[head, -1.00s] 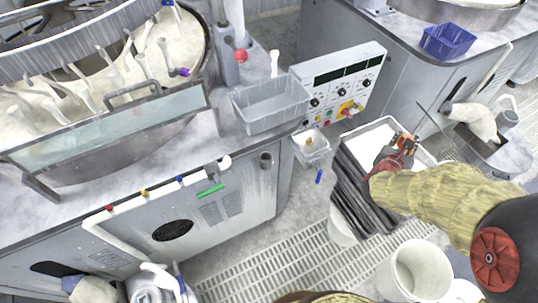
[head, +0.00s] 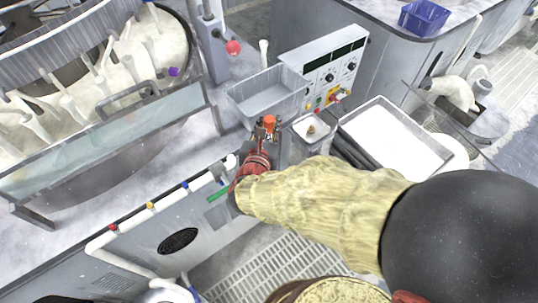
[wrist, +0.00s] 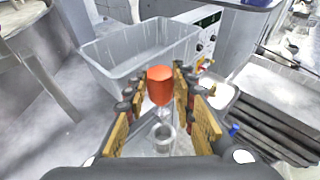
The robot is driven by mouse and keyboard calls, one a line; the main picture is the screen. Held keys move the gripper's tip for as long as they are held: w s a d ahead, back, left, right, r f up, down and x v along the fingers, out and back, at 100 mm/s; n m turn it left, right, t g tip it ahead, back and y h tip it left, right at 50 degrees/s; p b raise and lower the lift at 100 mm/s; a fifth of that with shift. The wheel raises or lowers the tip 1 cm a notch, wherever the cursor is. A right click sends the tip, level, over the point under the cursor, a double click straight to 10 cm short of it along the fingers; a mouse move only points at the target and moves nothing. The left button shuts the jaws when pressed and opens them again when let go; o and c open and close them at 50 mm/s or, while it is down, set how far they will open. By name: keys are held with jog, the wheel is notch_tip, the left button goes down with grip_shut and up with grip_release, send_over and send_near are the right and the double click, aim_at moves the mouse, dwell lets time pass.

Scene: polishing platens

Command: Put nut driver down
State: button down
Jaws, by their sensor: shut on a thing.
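The nut driver has an orange handle (head: 269,121) that sticks up from my gripper (head: 262,133) in the head view. In the wrist view the orange handle (wrist: 160,84) stands roughly upright between the finger pads of my gripper (wrist: 162,105), which is shut on it. Below the handle a round, open metal holder (wrist: 163,133) shows at the cabinet edge. I cannot tell whether the driver's shaft is inside it or above it. In the head view my arm hides the holder.
A grey bin (head: 266,97) stands on the counter just behind my gripper. A small clear tray (head: 309,131) is to the right, near the control panel (head: 325,72). A large white tray (head: 385,137) and dark bars (head: 355,149) lie farther right. White pipes run along the cabinet front.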

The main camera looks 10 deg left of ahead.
notch_tip(320, 180, down, 10)
jog(key=b, duration=0.3)
jog(key=shift+r, duration=0.15)
jog(key=c, duration=1.8)
grip_release()
jog(key=shift+o, duration=0.2)
jog(key=shift+s, duration=0.1)
jog(key=p+v, duration=0.2)
jog(key=v, duration=0.9)
jog(key=shift+s+r+p, duration=0.15)
jog(key=shift+s+p, duration=0.25)
jog(key=shift+d, duration=0.1)
